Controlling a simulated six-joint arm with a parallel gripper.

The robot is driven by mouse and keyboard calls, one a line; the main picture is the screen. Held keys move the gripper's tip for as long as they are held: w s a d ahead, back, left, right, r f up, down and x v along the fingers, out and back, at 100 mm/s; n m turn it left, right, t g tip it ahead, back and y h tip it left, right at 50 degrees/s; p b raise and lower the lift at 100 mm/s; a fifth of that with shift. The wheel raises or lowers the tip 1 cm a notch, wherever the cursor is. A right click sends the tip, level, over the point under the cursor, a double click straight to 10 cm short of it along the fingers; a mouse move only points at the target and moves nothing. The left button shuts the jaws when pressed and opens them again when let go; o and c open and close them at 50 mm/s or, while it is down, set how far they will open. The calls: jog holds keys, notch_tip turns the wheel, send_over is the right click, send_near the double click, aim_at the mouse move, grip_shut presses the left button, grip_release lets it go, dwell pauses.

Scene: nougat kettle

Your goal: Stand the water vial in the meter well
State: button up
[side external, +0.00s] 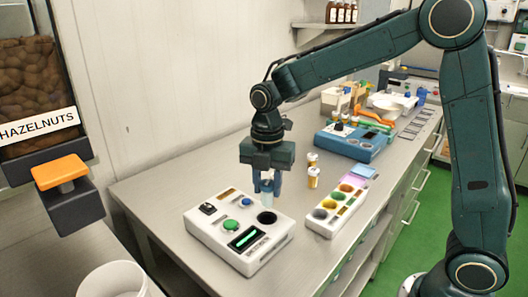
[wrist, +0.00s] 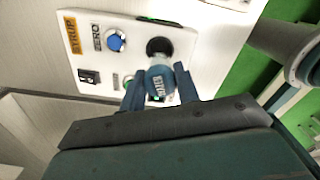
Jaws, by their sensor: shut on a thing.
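My gripper (side external: 266,184) is shut on the water vial (side external: 267,198), just above the meter. In the wrist view, the gripper (wrist: 158,88) has one finger on each side of the vial's blue lettered cap (wrist: 158,83). The clear vial (wrist: 181,46) looks about upright in the side view. The white meter box (side external: 213,238) stands on the bench with a round dark well (side external: 267,217) in its top. The well also shows in the wrist view (wrist: 158,46), beside the cap and partly overlapped by the vial. The vial's lower end appears above the box, apart from the well.
The meter has a green button (side external: 231,225), a blue knob (side external: 246,202) and a lit display (side external: 245,238). A tray of coloured wells (side external: 329,212) is to the right, and a blue device (side external: 350,142) stands farther back.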

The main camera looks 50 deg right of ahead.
aim_at(267, 205)
jog(key=shift+f, duration=2.65)
jog(key=shift+f, duration=0.65)
jog(key=o, duration=0.7)
jog(key=shift+r, duration=0.25)
jog(key=shift+r, duration=5.3)
